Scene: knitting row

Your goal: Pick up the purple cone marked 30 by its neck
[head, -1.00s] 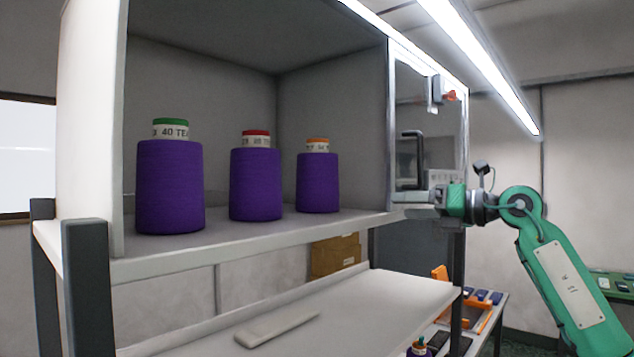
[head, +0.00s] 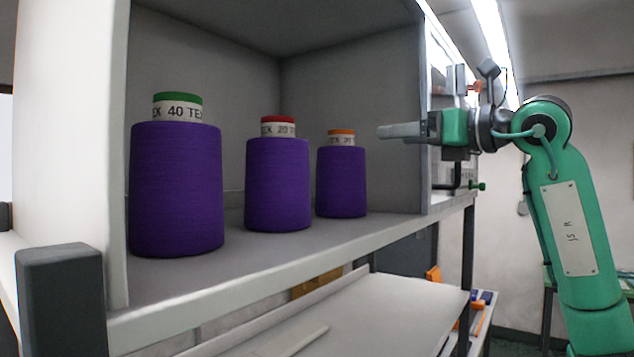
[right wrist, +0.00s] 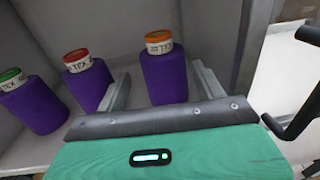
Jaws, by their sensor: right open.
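The purple cone with the orange-topped neck (head: 341,178) stands upright on the shelf, rightmost of three; its small label appears to read 30. It also shows in the right wrist view (right wrist: 165,78), between my finger lines and beyond them. My right gripper (head: 383,131) is open and empty, to the right of this cone in the head view at about neck height, apart from it. Its two fingers also show in the right wrist view (right wrist: 162,72). My left gripper is in neither view.
A red-topped purple cone (head: 278,185), marked 20, and a larger-looking green-topped one (head: 176,190), marked 40, stand to the left on the same shelf (head: 190,282). The compartment's side wall is close to my right gripper. A dark handle (right wrist: 292,112) is at right.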

